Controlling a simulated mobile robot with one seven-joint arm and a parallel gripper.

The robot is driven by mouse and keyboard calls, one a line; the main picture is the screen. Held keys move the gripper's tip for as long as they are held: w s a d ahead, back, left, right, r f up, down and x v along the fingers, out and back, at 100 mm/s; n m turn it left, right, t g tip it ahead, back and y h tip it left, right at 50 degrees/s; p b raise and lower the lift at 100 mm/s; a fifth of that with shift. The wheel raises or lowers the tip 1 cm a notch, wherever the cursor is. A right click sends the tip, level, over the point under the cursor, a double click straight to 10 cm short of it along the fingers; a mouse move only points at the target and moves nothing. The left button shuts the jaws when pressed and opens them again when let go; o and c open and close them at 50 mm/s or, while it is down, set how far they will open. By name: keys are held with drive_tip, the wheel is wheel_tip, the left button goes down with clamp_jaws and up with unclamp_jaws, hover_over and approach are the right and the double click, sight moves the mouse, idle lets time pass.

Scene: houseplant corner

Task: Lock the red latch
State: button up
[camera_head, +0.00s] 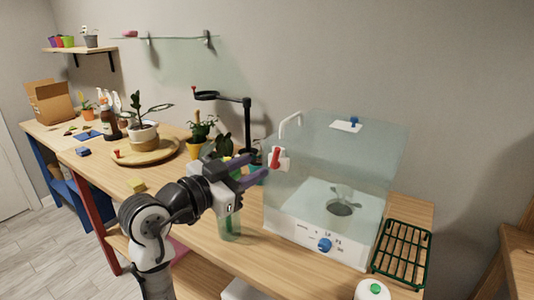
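The red latch (276,157) is a small red lever on a white plate at the upper left of a clear box (345,165). It stands nearly upright, tilted slightly. The box has a white base (300,232) with a blue knob (324,244). My gripper (260,166) has two purple fingers, spread apart, and points right toward the latch. The fingertips are just left of the latch and slightly below it. Nothing shows between them. Whether a fingertip touches the latch plate cannot be told.
A white handle (290,123) rises at the box's upper left. A clear green-tinted container (230,222) stands below my gripper. A green wire rack (402,252) lies right of the box. Potted plants (200,130) and a wooden round tray (145,158) stand to the left on the bench.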

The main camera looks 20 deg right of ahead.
sight(274, 156)
drive_tip(key=p+x, duration=0.1)
drive_tip(key=x, duration=0.5)
drive_tip(key=shift+a, duration=0.1)
drive_tip(key=shift+c, duration=0.4)
drive_tip(key=shift+w, duration=0.1)
clamp_jaws()
